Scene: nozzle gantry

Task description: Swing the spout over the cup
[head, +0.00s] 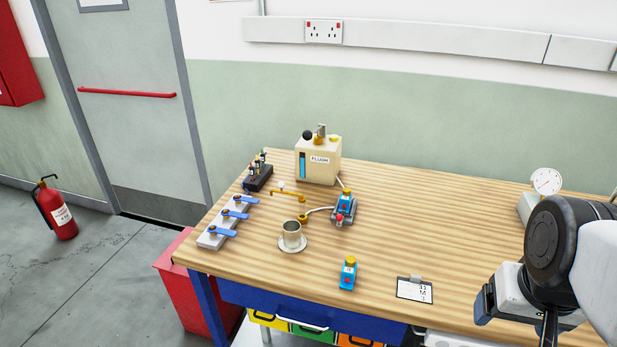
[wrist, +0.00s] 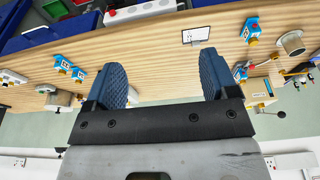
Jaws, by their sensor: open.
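The metal cup (head: 292,231) stands upright on a white saucer (head: 292,246), just in front of the post. The cup also shows at the right of the wrist view (wrist: 292,44). My gripper (wrist: 162,70) is open, with nothing between its blue fingers. It is over the bench's right part, well away from the spout; in the head view its fingertips cannot be made out.
A cream FLUSH box (head: 319,168) stands behind the spout. A blue unit with a red button (head: 343,212) is right of it. Blue-handled valves (head: 229,221) and a dark rack (head: 258,179) are left.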

